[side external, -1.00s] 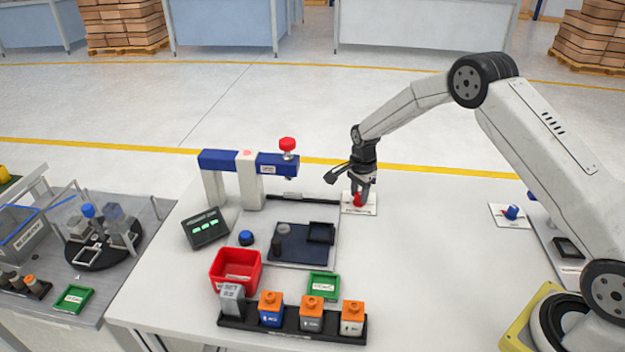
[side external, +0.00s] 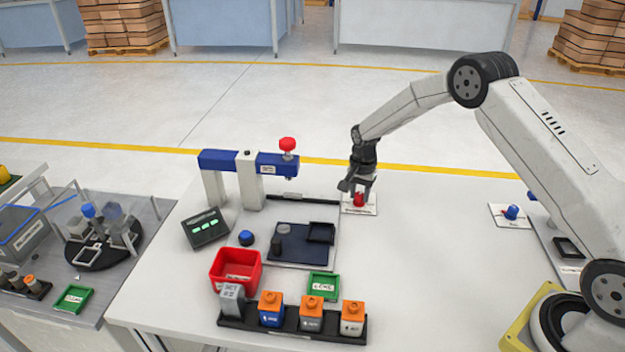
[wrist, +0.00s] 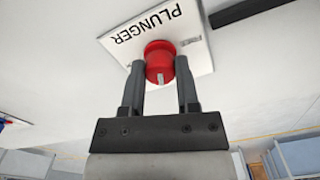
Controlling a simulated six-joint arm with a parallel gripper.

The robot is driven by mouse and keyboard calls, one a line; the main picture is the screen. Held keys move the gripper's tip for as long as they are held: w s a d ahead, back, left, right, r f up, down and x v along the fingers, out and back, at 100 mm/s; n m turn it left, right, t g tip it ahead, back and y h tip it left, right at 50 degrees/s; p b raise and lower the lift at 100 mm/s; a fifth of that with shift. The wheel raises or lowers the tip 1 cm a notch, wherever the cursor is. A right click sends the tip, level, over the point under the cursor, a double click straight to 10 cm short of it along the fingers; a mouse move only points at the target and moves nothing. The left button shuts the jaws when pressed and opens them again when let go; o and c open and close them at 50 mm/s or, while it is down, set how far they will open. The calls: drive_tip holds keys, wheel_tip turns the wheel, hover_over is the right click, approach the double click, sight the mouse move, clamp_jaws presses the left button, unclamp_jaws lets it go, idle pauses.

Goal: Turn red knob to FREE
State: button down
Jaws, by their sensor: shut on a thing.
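The red knob (wrist: 160,60) sits on a white plate (wrist: 190,30) lettered PLUNGER in the wrist view. A pale mark shows on the knob's near side. In the side view the red knob (side external: 359,199) stands on its white plate (side external: 352,209) at the back of the table. My gripper (wrist: 160,75) points down with its two fingers on either side of the knob, shut on it. It also shows in the side view (side external: 359,190). No FREE lettering can be read.
A blue and white press frame (side external: 248,170) with a red top knob (side external: 287,144) stands left of my gripper. A red bin (side external: 236,285) and a rack (side external: 290,330) of orange-topped blocks are in front. A blue knob (side external: 511,212) is at right.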

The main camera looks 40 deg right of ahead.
sight(360, 194)
drive_tip(key=n, duration=0.6)
drive_tip(key=shift+n, duration=0.3)
drive_tip(key=n, duration=0.6)
drive_tip(key=shift+d, duration=0.1)
drive_tip(key=shift+c, duration=1.7)
unclamp_jaws()
drive_tip(key=shift+r, duration=0.1)
drive_tip(key=shift+r, duration=3.85)
